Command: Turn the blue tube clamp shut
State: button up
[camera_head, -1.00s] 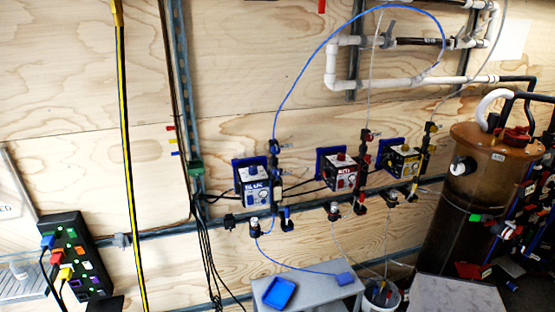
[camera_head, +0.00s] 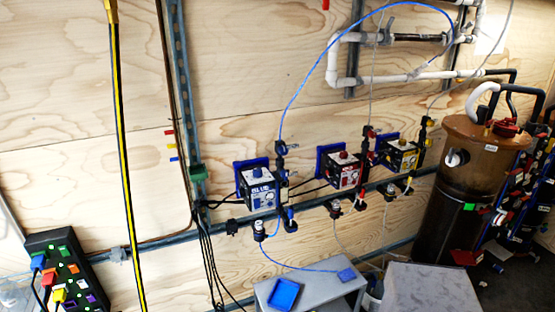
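A thin blue tube (camera_head: 318,55) arches from the blue pump's column up to the white pipes at the top. The pump labelled BLUE (camera_head: 259,188) is mounted on the plywood wall. A small dark blue fitting (camera_head: 281,147) with a short lever sits on the tube above the pump. Another fitting (camera_head: 260,230) hangs below the pump, with blue tube running down from it. Which fitting is the blue tube clamp, and whether it is open or shut, is too small to tell. My gripper is not in view.
Red (camera_head: 343,170) and yellow (camera_head: 402,154) pumps stand to the right. A grey table (camera_head: 327,285) with a blue tray (camera_head: 284,295) is below. A brown tank (camera_head: 470,165) is at right, a power strip (camera_head: 67,270) at lower left. Black cables hang left of the blue pump.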

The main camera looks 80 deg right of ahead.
aim_at(282, 150)
jog(key=i, duration=1.2)
jog(key=z, duration=3.6)
jog(key=i, duration=0.1)
jog(key=u, duration=1.3)
